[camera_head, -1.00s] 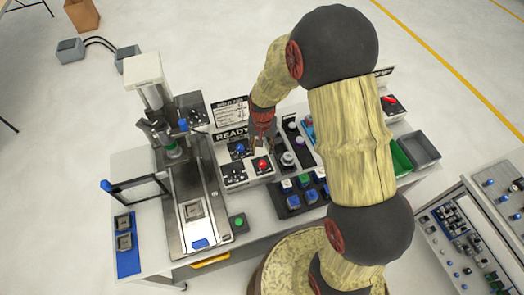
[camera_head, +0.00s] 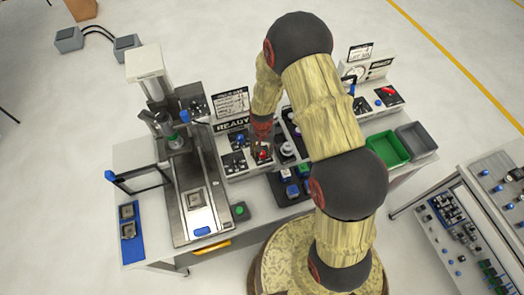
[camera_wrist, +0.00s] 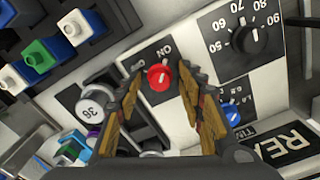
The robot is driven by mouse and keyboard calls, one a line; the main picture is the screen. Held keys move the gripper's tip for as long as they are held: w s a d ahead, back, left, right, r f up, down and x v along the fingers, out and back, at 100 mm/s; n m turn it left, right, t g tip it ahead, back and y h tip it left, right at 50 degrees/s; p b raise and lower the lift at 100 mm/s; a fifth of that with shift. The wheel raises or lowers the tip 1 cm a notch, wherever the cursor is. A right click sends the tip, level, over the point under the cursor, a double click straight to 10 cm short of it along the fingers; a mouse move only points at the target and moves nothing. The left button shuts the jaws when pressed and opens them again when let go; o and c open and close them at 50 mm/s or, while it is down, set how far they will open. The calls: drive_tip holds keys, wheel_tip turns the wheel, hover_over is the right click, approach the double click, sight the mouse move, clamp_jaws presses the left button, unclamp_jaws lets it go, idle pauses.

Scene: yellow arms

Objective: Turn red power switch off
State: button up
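The red switch (camera_wrist: 159,77) is a round red knob on a black plate with ON/OFF lettering. In the head view the red switch (camera_head: 263,155) sits on the panel below the READY sign, partly covered by my gripper (camera_head: 260,143). In the wrist view my gripper (camera_wrist: 157,88) is open, with one finger on each side of the knob. Gaps show between the knob and both fingers. I cannot tell whether the fingertips reach down to the panel.
A blue knob (camera_wrist: 231,113) and a black dial (camera_wrist: 250,38) are right of the red switch in the wrist view. Another red switch (camera_head: 388,91) is farther right in the head view, near a green bin (camera_head: 387,149).

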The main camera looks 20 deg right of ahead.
clamp_jaws()
idle(0.5)
